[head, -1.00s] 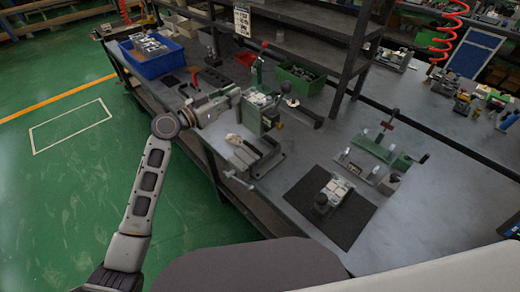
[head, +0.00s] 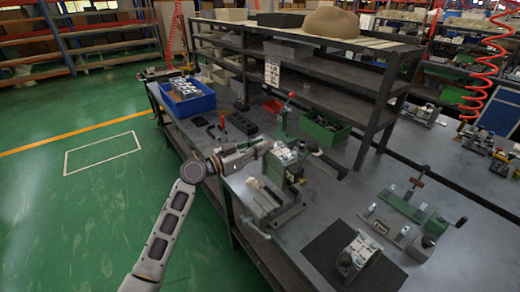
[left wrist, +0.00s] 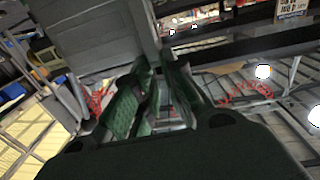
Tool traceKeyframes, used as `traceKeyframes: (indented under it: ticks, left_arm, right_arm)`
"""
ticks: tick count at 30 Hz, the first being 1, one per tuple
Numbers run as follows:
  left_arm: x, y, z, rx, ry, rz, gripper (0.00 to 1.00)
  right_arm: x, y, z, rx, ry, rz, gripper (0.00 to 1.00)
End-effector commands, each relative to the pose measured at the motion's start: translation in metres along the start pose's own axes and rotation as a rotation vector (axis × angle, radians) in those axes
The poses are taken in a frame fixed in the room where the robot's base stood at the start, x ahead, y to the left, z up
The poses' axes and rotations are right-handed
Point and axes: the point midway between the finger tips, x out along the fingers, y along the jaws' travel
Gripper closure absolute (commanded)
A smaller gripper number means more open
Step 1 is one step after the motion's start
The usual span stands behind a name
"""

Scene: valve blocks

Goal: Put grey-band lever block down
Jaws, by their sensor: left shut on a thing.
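My left gripper (head: 262,150) reaches in from the left over the bench and is shut on a grey block with a pale top (head: 284,157). The held block is above and just behind the grey vise (head: 268,203); I cannot tell whether it touches anything. Its band colour is too small to make out. In the left wrist view the green-padded fingers (left wrist: 152,98) are close together, and a large grey surface fills the upper left. A similar block with a dark knob (head: 357,254) stands on the dark mat (head: 322,246). My right gripper is not in view.
A blue bin (head: 188,100) of several blocks stands at the far left of the bench. A green press with a red handle (head: 285,118) and a green bin (head: 325,131) stand behind the held block. A green fixture (head: 410,212) stands right. Shelving (head: 300,70) borders the back.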

Motion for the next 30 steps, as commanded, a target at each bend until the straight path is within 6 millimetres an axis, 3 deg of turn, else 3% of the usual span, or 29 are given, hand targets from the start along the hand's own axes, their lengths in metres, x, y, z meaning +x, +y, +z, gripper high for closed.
traceKeyframes:
  ticks: [8, 23, 30]
  left_arm:
    - [0.000, 0.000, 0.015, -0.001, 0.012, 0.000, 1.00]
    - [0.000, 0.000, 0.018, 0.000, 0.011, -0.001, 1.00]
    - [0.000, -0.001, 0.037, -0.003, 0.010, -0.001, 1.00]
  right_arm:
    - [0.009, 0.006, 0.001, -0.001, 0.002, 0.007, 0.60]
    - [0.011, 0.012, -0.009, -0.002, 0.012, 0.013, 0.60]
    - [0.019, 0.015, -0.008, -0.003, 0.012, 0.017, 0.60]
